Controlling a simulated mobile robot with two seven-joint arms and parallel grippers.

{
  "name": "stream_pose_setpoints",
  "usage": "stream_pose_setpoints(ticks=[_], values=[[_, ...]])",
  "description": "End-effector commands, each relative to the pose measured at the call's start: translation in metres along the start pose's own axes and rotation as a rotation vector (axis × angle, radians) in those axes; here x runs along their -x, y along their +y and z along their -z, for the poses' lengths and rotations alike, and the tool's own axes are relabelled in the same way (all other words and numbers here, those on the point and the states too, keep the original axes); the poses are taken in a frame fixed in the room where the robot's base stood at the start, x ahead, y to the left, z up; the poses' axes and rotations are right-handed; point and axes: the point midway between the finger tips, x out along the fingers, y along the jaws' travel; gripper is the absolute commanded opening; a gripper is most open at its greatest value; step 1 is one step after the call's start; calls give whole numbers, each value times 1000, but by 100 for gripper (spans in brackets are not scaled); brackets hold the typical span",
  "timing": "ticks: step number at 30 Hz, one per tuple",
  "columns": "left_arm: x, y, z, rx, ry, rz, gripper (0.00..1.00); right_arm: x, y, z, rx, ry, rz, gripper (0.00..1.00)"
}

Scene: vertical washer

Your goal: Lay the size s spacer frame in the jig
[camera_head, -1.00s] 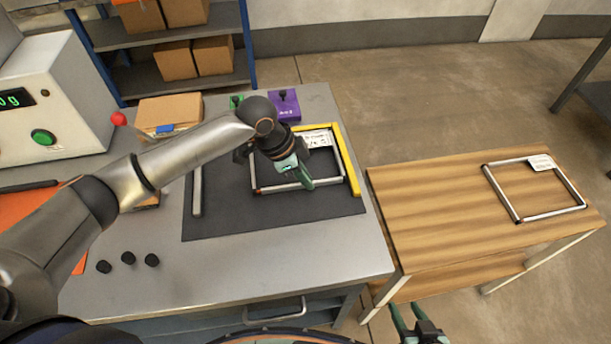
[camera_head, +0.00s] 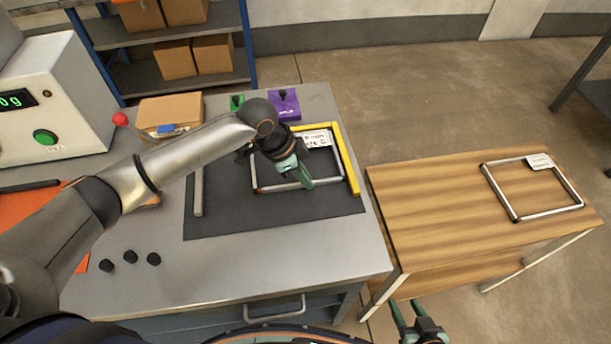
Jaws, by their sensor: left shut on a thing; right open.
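A rectangular spacer frame (camera_head: 285,187) with a white label (camera_head: 314,139) is on the dark mat (camera_head: 240,222) on the metal bench. It lies against or close beside the yellow L-shaped jig stop (camera_head: 350,165) at its right and far side. My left gripper (camera_head: 303,178) is shut on this frame; the arm hides part of its left and far side. I cannot tell whether the frame touches the mat everywhere. A second labelled frame (camera_head: 548,213) lies on the wooden table at the right. My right gripper (camera_head: 413,318) is open and empty at the bottom edge, apart from both frames.
A grey bar (camera_head: 198,190) lies at the mat's left. Several black knobs (camera_head: 130,258) sit near the bench's front. A purple block (camera_head: 284,104) and cardboard box (camera_head: 170,112) stand behind. The wooden table (camera_head: 430,220) has clear room on its left.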

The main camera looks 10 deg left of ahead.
Motion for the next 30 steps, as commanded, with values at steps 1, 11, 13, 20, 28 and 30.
stream_pose_setpoints(ticks=[1,11,13,20,28,30], values=[[1,-1,1,0,1,0,0,1,0,1,0,0,0,50],[0,-4,0,0,1,0,0,3,0,3,0,-1,0,50],[0,-4,0,0,1,0,0,3,0,3,0,-1,0,50],[0,-4,0,0,1,0,29,3,0,2,0,-1,0,50],[0,-4,0,0,1,0,44,2,0,2,0,-1,0,50],[0,-4,0,0,0,0,44,3,0,2,0,-1,0,50]])
